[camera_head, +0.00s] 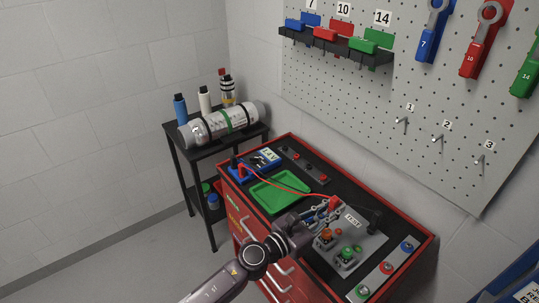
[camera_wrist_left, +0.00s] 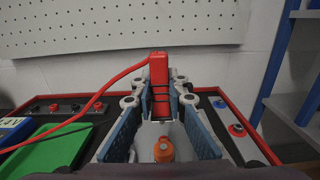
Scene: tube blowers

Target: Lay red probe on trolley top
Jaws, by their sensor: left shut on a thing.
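The red probe (camera_head: 334,202) is between the fingers of my left gripper (camera_head: 322,211), which is shut on it. In the left wrist view the red probe (camera_wrist_left: 159,82) stands upright between the blue-padded fingers (camera_wrist_left: 160,100), and its lower end is partly hidden. The probe is above the grey test fixture (camera_head: 372,243) on the trolley. A red lead runs from it to the blue meter (camera_head: 262,160). The trolley top (camera_head: 322,176) is black with a red rim. My right gripper is in neither view.
A green tray (camera_head: 281,192) lies left of the fixture. A strip with knobs (camera_head: 302,163) lies along the back, and another strip (camera_head: 385,268) lies at the right front. A black post (camera_head: 375,219) stands on the fixture. The pegboard (camera_head: 440,100) rises behind.

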